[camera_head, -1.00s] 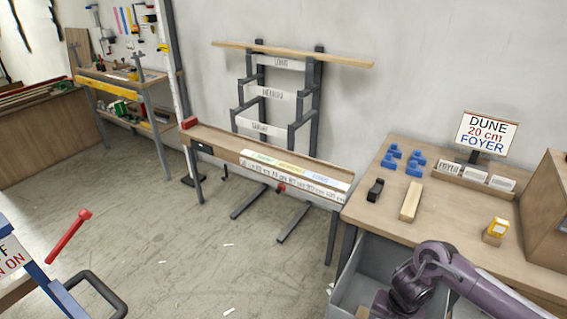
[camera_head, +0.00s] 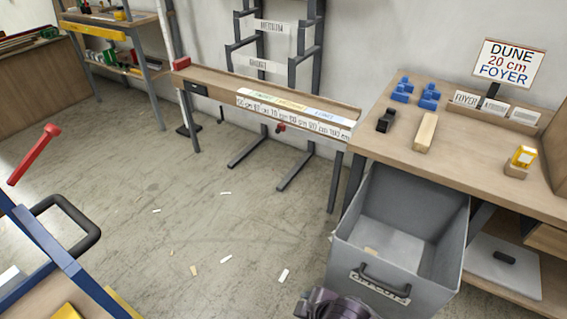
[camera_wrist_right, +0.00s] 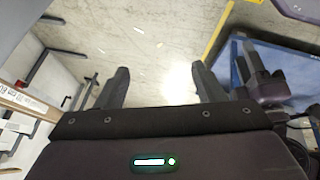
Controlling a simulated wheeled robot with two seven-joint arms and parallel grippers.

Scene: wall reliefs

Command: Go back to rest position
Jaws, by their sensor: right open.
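My right gripper (camera_wrist_right: 160,88) shows in the right wrist view with its two dark fingers spread apart and nothing between them. Bare floor lies beyond the fingertips. In the head view only a dark purple part of my arm (camera_head: 335,305) shows at the bottom edge, in front of the grey bin; the fingers are not visible there. My left gripper is not in view in the head view.
A grey open bin (camera_head: 453,240) stands below the wooden table (camera_head: 400,145), which holds blue blocks (camera_head: 429,96), a wooden block (camera_head: 425,132) and a sign (camera_head: 504,62). A blue-framed cart (camera_head: 45,240) is at lower left. The middle floor (camera_head: 200,215) has only small scraps.

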